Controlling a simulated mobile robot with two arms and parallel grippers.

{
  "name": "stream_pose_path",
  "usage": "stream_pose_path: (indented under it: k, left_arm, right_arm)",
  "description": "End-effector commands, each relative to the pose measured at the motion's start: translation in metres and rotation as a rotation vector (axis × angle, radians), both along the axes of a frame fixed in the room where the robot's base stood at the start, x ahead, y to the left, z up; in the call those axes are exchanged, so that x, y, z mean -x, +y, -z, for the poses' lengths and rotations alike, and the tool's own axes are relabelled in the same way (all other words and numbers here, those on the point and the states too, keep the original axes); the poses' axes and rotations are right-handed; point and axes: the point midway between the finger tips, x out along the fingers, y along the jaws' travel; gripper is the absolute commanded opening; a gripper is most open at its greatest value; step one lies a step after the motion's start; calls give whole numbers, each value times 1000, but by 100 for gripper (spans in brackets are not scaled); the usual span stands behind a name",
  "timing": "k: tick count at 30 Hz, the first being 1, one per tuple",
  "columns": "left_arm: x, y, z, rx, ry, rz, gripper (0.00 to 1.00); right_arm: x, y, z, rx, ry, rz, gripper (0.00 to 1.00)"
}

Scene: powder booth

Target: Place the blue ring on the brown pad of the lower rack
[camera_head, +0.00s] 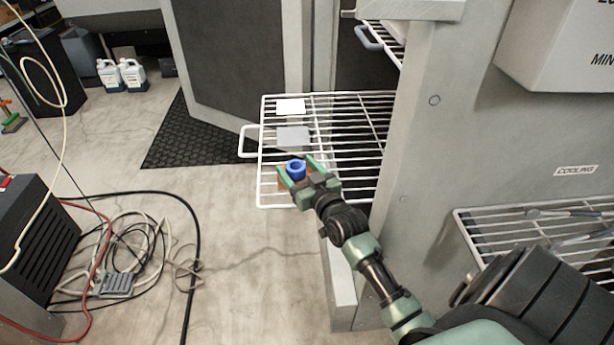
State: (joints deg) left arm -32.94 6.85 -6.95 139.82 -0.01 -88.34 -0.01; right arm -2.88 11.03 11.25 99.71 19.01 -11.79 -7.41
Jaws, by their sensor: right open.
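The blue ring (296,169) shows at the front left part of the pulled-out white wire rack (345,160). It appears to rest on the brown pad (283,182), whose edges show around it and which the gripper partly covers. My right gripper (298,170) is open, with one green finger on each side of the ring. I cannot tell whether the fingers touch it. My left gripper is not in view.
A grey pad (293,136) and a white pad (291,106) lie farther back on the same rack. The grey cabinet wall (440,170) stands close to the right. Another wire rack (530,228) with metal tools is at lower right. Cables (130,250) lie on the floor at left.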

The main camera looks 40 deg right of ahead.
Motion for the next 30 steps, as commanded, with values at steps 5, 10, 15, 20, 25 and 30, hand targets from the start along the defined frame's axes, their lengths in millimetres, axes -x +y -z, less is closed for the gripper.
stream_pose_path:
  k: [5,10,15,20,25,30]
  left_arm:
    - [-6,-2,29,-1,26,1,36]
    - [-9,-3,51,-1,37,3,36]
    - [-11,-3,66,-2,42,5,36]
    - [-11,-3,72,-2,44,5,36]
    - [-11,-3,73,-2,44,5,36]
    - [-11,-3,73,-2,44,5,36]
  right_arm:
    - [36,5,-2,-1,4,0,68]
    - [73,10,-4,0,4,0,68]
    - [98,13,-5,0,2,0,68]
    - [108,14,-6,0,0,0,68]
    - [109,15,-6,0,-1,0,68]
    - [109,15,-6,0,-1,0,68]
